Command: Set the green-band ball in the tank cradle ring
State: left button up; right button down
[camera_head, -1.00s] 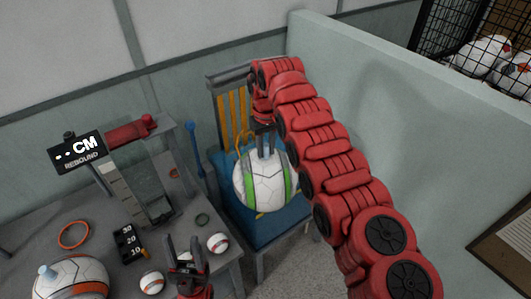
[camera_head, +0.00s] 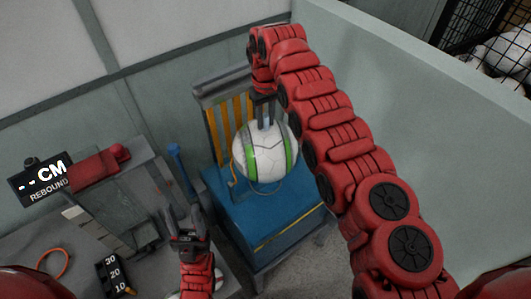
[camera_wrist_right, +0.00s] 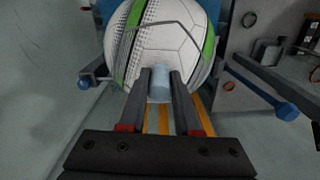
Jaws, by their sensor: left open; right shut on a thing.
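The green-band ball (camera_head: 265,158) is white with green stripes. My right gripper (camera_head: 264,116) is shut on the light-blue stub (camera_wrist_right: 161,84) on the ball, which fills the top of the right wrist view (camera_wrist_right: 165,35). In the head view the ball overlaps the back of the blue tank (camera_head: 270,213) and the yellow-slatted frame behind it. I cannot tell whether it touches either. The cradle ring is not clearly seen; the ball may hide it. My left gripper (camera_head: 184,215) is open and empty, left of the tank.
A blue post (camera_head: 183,168) stands left of the tank. A pale partition (camera_head: 390,95) is at right.

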aim_at(265, 129)
jog(key=f, duration=0.2)
jog(key=shift+s+f, duration=0.3)
jog(key=shift+f, duration=0.4)
notch_tip(265, 129, down, 4)
jog(key=shift+w+f+b, duration=0.1)
jog(key=shift+w+b, duration=0.05)
jog(key=shift+b, duration=0.25)
jog(key=shift+f, duration=0.1)
jog(key=shift+f, duration=0.2)
jog(key=c, duration=0.6)
grip_release()
jog(key=shift+r, duration=0.1)
